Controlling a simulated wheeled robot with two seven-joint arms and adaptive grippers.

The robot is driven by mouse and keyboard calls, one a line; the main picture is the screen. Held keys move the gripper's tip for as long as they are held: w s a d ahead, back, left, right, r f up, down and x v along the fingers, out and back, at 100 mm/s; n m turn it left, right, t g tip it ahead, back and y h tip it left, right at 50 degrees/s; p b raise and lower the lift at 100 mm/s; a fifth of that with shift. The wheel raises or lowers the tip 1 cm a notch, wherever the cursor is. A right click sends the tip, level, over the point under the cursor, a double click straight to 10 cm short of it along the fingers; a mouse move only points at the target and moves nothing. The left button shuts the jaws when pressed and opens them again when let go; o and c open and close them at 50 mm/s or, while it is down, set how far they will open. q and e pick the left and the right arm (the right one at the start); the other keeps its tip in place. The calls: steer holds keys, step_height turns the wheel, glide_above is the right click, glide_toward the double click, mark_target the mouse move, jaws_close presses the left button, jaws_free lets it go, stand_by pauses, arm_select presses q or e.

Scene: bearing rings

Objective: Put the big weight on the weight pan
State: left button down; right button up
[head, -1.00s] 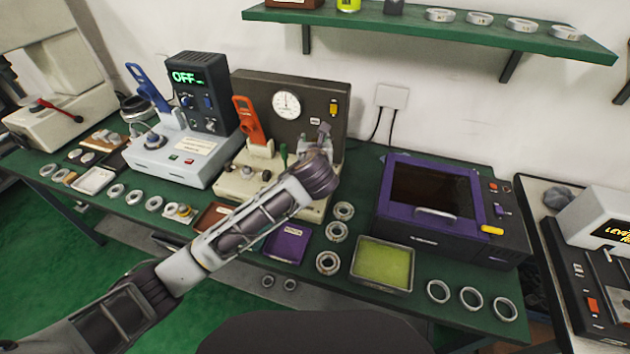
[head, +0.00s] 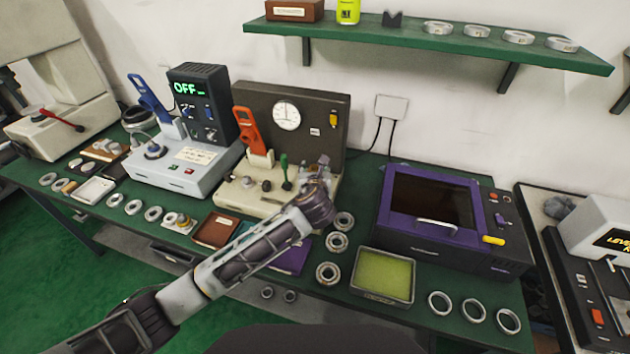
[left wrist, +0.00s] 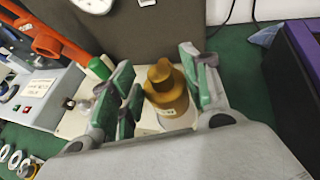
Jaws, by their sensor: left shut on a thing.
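The big weight (left wrist: 167,98) is a brass, stepped cylinder with a knob on top and a pale label. It shows in the left wrist view between the green-padded fingers of my left gripper (left wrist: 158,82), which is shut on it. In the head view my left gripper (head: 322,172) is over the right part of the cream base (head: 236,193) of the dial rig. The weight cannot be made out there, and my wrist covers that part of the base. I cannot clearly make out the weight pan in either view. My right gripper is not in view.
The rig's dark back panel (head: 318,95) stands behind my gripper, with an orange lever (head: 249,130) and a green-knobbed lever (head: 285,170) to the left. A purple oven (head: 440,215) stands right. Bearing rings (head: 336,242) and a green-filled tray (head: 383,275) lie in front.

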arm_select(q)
steer(key=shift+r, duration=0.15)
steer(key=shift+f, duration=1.85)
